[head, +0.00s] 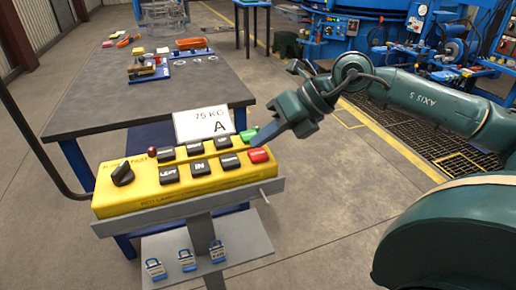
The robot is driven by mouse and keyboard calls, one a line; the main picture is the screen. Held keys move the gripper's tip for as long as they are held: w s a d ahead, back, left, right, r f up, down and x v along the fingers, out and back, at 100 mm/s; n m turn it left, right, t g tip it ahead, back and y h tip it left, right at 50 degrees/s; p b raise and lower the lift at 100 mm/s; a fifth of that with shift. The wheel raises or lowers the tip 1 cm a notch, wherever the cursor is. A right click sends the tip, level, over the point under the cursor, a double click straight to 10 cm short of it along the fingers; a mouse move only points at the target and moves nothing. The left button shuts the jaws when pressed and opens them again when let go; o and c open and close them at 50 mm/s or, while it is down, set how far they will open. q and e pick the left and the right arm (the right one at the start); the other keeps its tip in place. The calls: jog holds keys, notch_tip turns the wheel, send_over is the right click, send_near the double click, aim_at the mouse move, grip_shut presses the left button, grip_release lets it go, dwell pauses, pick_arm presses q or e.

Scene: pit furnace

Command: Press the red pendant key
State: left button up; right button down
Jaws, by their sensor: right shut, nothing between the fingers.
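The yellow pendant box (130,198) stands tilted on a grey stand in the lower left of the head view. It carries two rows of dark keys with white lettering. The red key (259,156) sits at the right end of the near row. My left gripper is not in view.
A black rotary knob (122,173) and a small red lamp sit at the box's left. A white "75 KG A" card (203,124) stands behind the keys. A dark workbench (95,95) lies behind; open floor is to the right.

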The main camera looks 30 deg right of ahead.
aim_at(264, 154)
jog(key=shift+r, duration=0.15)
notch_tip(264, 154, up, 5)
jog(key=p, duration=0.4)
dwell(1.2)
